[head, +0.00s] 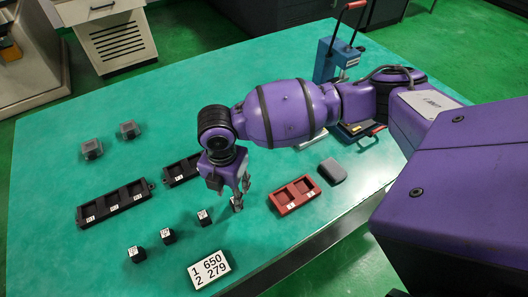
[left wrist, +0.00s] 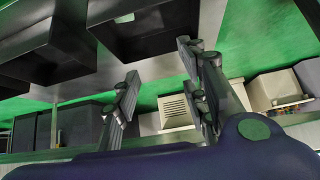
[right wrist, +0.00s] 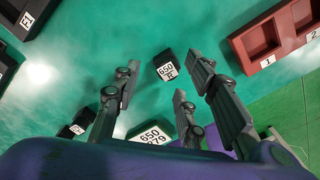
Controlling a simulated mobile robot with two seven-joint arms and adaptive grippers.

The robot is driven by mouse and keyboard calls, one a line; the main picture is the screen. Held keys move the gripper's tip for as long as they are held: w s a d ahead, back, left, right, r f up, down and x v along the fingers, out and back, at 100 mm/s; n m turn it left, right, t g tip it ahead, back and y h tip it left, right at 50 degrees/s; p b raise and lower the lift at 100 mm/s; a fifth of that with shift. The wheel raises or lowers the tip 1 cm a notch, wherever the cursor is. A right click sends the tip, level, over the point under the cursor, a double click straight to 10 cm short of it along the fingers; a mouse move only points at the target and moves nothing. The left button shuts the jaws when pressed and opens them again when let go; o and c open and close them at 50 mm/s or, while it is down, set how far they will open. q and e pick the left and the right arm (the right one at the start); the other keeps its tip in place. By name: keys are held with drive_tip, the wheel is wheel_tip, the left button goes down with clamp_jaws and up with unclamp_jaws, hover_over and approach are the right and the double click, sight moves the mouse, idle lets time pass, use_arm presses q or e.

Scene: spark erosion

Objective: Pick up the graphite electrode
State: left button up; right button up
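Several small dark blocks with white labels stand in a row on the green table; three are the left block (head: 137,254), the middle block (head: 168,236) and the right block (head: 204,217). Which block is graphite I cannot tell from looks. My left gripper (left wrist: 160,80) is open and empty, away from the table blocks; the head view does not show it.
A red two-pocket tray (head: 293,195) and a grey rounded item (head: 332,171) lie right of the right gripper. A black tray (head: 113,205) and two clear-topped boxes (head: 92,149) lie left. A number card (head: 209,270) is in front. A blue press (head: 336,60) stands behind.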

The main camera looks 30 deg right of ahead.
drive_tip(key=shift+f, duration=0.5)
wheel_tip(320, 180, down, 4)
drive_tip(key=shift+r, duration=0.2)
drive_tip(key=shift+f, duration=0.15)
use_arm(q)
drive_tip(key=shift+w+d+r, duration=0.1)
drive_tip(key=shift+w+r, duration=0.1)
drive_tip(key=shift+w, duration=0.45)
use_arm(e)
drive_tip(key=shift+w, duration=0.1)
clamp_jaws()
